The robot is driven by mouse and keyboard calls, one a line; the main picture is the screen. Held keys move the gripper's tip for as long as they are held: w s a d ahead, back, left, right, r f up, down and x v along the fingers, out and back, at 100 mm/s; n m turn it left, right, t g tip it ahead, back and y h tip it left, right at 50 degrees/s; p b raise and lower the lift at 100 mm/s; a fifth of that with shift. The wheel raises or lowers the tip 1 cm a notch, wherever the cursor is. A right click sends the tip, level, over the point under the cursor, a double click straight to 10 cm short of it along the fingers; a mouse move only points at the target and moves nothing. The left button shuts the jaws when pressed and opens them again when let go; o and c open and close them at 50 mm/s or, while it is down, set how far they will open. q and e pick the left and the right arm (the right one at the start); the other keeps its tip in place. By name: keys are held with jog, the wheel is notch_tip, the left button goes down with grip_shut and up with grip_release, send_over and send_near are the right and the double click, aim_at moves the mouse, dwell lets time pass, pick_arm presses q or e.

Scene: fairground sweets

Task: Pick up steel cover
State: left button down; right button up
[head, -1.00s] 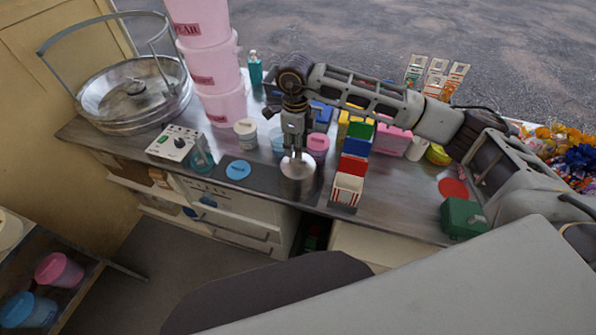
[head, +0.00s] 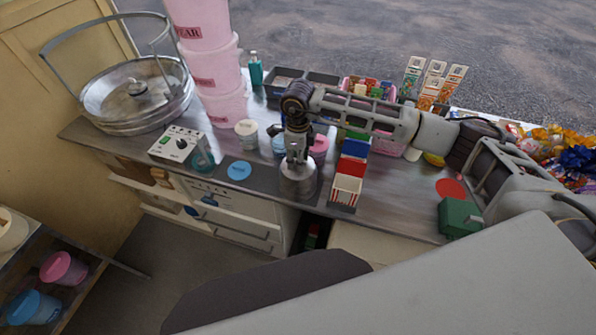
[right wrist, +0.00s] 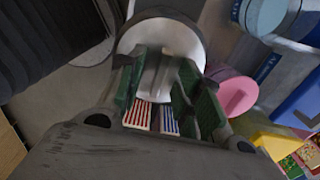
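The steel cover (head: 298,181), a short shiny cylinder, stands upright on the counter near its front edge. My right gripper (head: 297,158) points down right over its top, with the fingertips at or just above it. In the right wrist view, the pale round top (right wrist: 160,32) lies beyond the fingertips, and the green-padded fingers (right wrist: 160,70) stand apart. A grey piece shows between the fingers; I cannot tell whether they touch it. My left gripper is not in view.
Striped red-and-white boxes (head: 347,189) stand close to the right of the cover. A pink-lidded tub (head: 319,146) is just behind. A blue disc (head: 239,171) lies to the left, and a green box (head: 459,216) sits further right. Stacked pink tubs (head: 222,108) stand at the back left.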

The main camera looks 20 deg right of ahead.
jog(key=shift+f, duration=0.1)
jog(key=shift+c, duration=0.3)
grip_shut()
